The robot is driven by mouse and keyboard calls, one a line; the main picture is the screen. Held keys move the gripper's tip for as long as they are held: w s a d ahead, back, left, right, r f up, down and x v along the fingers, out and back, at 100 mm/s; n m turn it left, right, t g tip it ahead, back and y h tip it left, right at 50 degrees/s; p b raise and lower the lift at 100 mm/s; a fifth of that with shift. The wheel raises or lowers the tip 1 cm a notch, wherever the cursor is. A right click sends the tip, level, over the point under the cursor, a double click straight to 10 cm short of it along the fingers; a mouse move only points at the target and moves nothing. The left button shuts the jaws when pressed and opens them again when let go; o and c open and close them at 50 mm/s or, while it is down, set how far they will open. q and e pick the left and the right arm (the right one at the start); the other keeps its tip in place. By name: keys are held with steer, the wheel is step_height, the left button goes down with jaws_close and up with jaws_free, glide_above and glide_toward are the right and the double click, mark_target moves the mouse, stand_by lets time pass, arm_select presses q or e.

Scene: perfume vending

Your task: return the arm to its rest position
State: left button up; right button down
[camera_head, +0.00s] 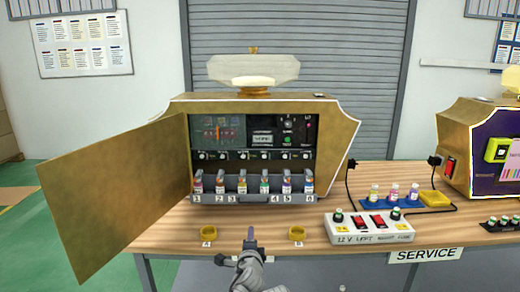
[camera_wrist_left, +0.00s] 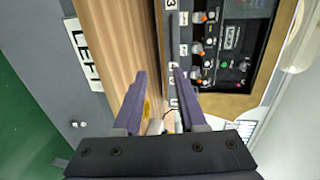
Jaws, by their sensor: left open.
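My left gripper (camera_head: 250,240) reaches in from the bottom middle of the head view, in front of the table's front edge and between two small yellow ring holders. In the left wrist view its two purple fingers (camera_wrist_left: 160,76) stand apart with nothing between them that I can see held. The gold vending machine (camera_head: 335,124) stands behind it with its door (camera_head: 115,190) swung open to the left. A row of small numbered bottles (camera_head: 241,187) sits in the grey rack at the machine's front. My right gripper is not in view.
The ring holders (camera_head: 208,233) and (camera_head: 297,234) sit on the wooden table (camera_head: 170,235) near its front edge. A white power strip (camera_head: 368,232) and a blue tray (camera_head: 388,203) with bottles lie to the right. A second machine (camera_head: 460,125) stands at far right.

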arm_select(q)
steer(key=s+a+f+n+g+y, duration=0.4)
steer(key=s+a+f+n+g, duration=0.4)
steer(key=a+f+n, duration=0.5)
steer(key=s+a+f+n+g+h, duration=0.1)
steer(key=s+f+n+g+h, duration=0.2)
steer(key=s, duration=0.4)
steer(key=s+f+n+g+h, duration=0.1)
steer(key=s+n+g, duration=0.1)
steer(key=s+g, duration=0.35)
steer(key=s+d+r+m+p, duration=0.2)
steer(key=d+r+p, duration=0.3)
steer(key=r+p, duration=0.6)
steer(key=s+d+r+m+y+p, duration=0.1)
steer(key=s+d+r+p, duration=0.4)
steer(key=r+p, duration=0.6)
steer(key=shift+d+m+t, duration=0.35)
steer(key=shift+d+m, duration=0.05)
